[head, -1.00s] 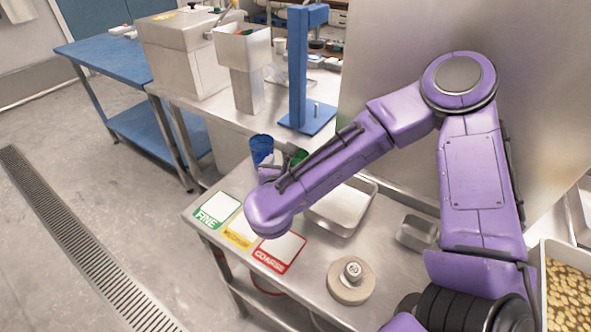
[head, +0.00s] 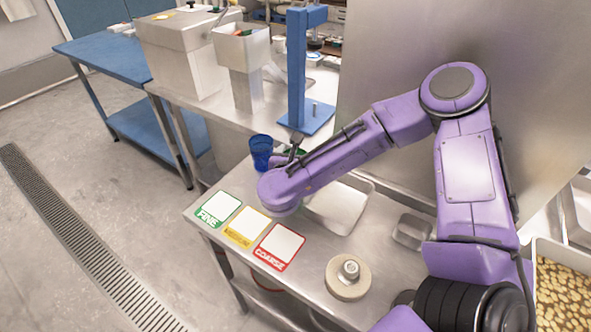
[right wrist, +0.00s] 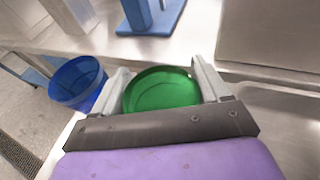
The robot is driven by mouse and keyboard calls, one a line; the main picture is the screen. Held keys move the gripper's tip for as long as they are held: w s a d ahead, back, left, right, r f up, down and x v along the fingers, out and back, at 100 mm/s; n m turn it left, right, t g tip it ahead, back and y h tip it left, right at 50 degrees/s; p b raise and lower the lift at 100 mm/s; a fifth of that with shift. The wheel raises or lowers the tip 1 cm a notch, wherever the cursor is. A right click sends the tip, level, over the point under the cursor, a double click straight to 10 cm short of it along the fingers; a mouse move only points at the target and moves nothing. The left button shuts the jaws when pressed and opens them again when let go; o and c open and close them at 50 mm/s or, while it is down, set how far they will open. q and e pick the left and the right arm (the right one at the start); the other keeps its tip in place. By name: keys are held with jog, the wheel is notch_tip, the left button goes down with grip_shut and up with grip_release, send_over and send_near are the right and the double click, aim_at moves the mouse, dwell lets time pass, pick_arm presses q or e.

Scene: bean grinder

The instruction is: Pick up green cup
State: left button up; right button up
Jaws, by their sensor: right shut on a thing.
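The green cup (right wrist: 160,90) sits between the two fingers of my right gripper (right wrist: 161,88) in the right wrist view, with a finger on each side. The gripper is shut on it. In the head view my arm hides most of the cup and the gripper; only a bit of green shows. A blue cup (head: 261,150) stands just left of the gripper. It also shows in the right wrist view (right wrist: 78,82), apart from the left finger. My left gripper is not in view.
Fine (head: 218,208), medium (head: 247,227) and coarse (head: 279,247) label cards lie along the steel table's front left edge. A round weight (head: 348,277) is nearer. A blue stand (head: 297,75) rises behind the cups.

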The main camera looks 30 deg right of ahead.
jog(key=shift+r, duration=0.1)
jog(key=shift+r, duration=0.3)
jog(key=s+d+r+p, duration=0.3)
jog(key=s+r+p, duration=0.9)
jog(key=p, duration=0.8)
jog(key=shift+s+d, duration=0.3)
jog(key=shift+s, duration=0.5)
